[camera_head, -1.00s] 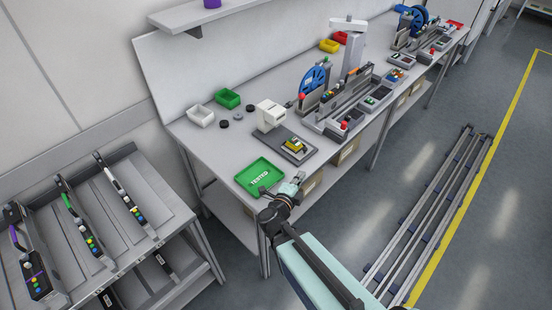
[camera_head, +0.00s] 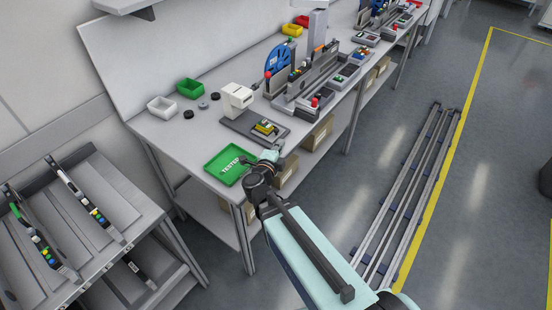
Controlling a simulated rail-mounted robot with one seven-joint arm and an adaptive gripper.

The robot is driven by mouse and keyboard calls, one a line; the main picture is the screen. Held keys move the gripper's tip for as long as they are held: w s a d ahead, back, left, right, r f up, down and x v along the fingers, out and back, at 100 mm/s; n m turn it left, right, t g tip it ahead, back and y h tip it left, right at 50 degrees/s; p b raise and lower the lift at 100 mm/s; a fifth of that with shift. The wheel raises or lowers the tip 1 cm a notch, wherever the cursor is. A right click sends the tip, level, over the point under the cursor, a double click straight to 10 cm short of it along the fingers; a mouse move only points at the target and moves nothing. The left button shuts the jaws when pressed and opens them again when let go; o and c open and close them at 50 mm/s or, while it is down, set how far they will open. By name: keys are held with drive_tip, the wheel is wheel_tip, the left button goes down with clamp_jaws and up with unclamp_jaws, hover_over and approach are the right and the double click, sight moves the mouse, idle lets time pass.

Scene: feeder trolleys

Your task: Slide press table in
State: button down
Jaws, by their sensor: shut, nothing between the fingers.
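The small white press (camera_head: 238,98) stands on the bench. Its dark grey table plate (camera_head: 242,123) sticks out in front of it, toward the bench's front edge. A small yellow-and-green piece (camera_head: 265,128) lies on that plate. My gripper (camera_head: 279,147) is shut and empty, at the front edge of the bench. Its tip is close to the front end of the plate; I cannot tell whether they touch. The green "TESTED" tray (camera_head: 226,166) lies just left of my gripper.
A blue reel (camera_head: 279,58) and feeder trolley stand to the right. A sloped rack (camera_head: 120,212) is at lower left. Rails (camera_head: 412,190) run along the floor at right.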

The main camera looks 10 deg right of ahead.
sight(277, 136)
drive_tip(key=w, duration=0.1)
drive_tip(key=w+p, duration=0.1)
drive_tip(key=w, duration=0.1)
drive_tip(key=w+p, duration=0.1)
drive_tip(key=shift+w+d+f, duration=0.2)
drive_tip(key=shift+d+f, duration=0.05)
drive_tip(key=shift+f, duration=0.05)
drive_tip(key=shift+w+a+f+p, duration=0.2)
drive_tip(key=shift+w+f+p, duration=0.1)
drive_tip(key=shift+w, duration=0.4)
